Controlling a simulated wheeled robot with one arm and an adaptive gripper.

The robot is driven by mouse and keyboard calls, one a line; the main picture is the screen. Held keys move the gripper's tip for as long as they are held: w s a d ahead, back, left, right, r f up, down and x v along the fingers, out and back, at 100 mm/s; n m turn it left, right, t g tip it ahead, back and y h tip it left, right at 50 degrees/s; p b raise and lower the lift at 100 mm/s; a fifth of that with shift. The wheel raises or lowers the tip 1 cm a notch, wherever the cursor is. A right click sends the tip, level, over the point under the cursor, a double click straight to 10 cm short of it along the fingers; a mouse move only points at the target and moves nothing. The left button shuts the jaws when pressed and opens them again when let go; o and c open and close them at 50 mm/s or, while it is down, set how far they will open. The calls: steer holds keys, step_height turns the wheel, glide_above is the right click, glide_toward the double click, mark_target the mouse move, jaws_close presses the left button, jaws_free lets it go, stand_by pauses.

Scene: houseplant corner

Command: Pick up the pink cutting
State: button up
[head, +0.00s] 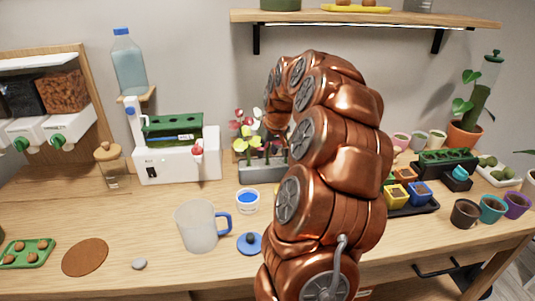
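Several cuttings with pink, red and yellow-green leaves stand close together in a grey rack (262,172) at the back of the table. A pink cutting (247,129) shows among them on the left side of the group; the leaves overlap, so its stem is hard to single out. My copper arm rises in front and curls over, with its far end coming down at the right side of the cuttings. The arm covers the right part of the rack. My gripper's fingers are hidden behind the arm, so any contact with a cutting cannot be seen.
A white machine with a green rack (172,126) stands left of the cuttings. A frosted mug (197,228), a white tub (247,203) and a blue lid (249,244) are in front. Small pots on a dark tray (416,208) are at right. A wooden shelf (365,18) hangs above.

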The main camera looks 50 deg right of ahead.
steer(key=shift+w+f, duration=0.15)
steer(key=shift+f, duration=0.25)
steer(key=shift+c, duration=0.3)
jaws_close()
